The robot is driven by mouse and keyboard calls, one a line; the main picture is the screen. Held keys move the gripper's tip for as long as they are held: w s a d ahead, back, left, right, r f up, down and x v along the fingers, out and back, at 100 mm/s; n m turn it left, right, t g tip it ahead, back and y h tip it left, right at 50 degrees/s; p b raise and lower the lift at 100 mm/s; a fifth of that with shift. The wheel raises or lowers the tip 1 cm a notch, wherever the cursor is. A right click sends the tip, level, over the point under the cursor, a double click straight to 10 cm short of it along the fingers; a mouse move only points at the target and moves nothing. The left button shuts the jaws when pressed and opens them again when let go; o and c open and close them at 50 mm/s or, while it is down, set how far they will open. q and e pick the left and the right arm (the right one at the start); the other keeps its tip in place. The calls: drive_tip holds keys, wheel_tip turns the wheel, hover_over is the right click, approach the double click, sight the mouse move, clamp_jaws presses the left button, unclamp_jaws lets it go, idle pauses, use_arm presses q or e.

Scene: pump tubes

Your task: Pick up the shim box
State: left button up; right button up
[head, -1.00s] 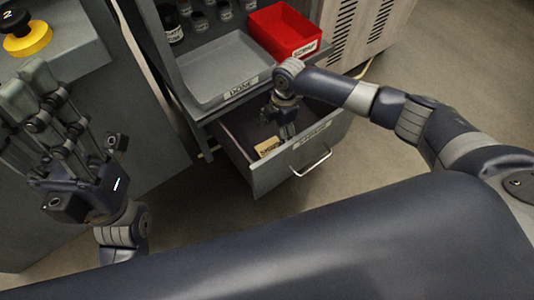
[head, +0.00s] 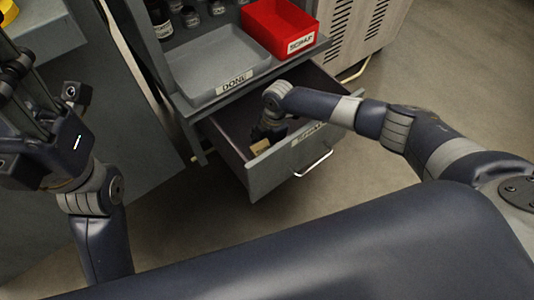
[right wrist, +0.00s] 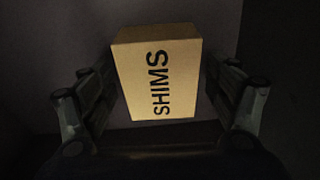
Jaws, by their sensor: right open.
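The shim box is a small tan carton (head: 260,147) inside the open grey drawer (head: 262,178). In the right wrist view the box (right wrist: 158,80) shows its SHIMS label and lies between the two fingers of my right gripper (right wrist: 160,92). The fingers are open, with a dark gap on each side of the box. In the head view my right gripper (head: 268,130) reaches down into the drawer, its fingertips mostly hidden. My left gripper (head: 25,120) is at the left edge, away from the drawer, its fingertips cut off by the frame.
Above the drawer, a grey tray labelled DONE (head: 215,66) and a red SCRAP bin (head: 280,30) sit on a shelf. Several dark jars (head: 190,16) stand behind. The drawer's walls closely surround my right gripper. Floor is clear at the right.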

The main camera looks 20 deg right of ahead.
drive_tip(key=shift+f, duration=0.3)
idle(0.5)
drive_tip(key=c, duration=1.3)
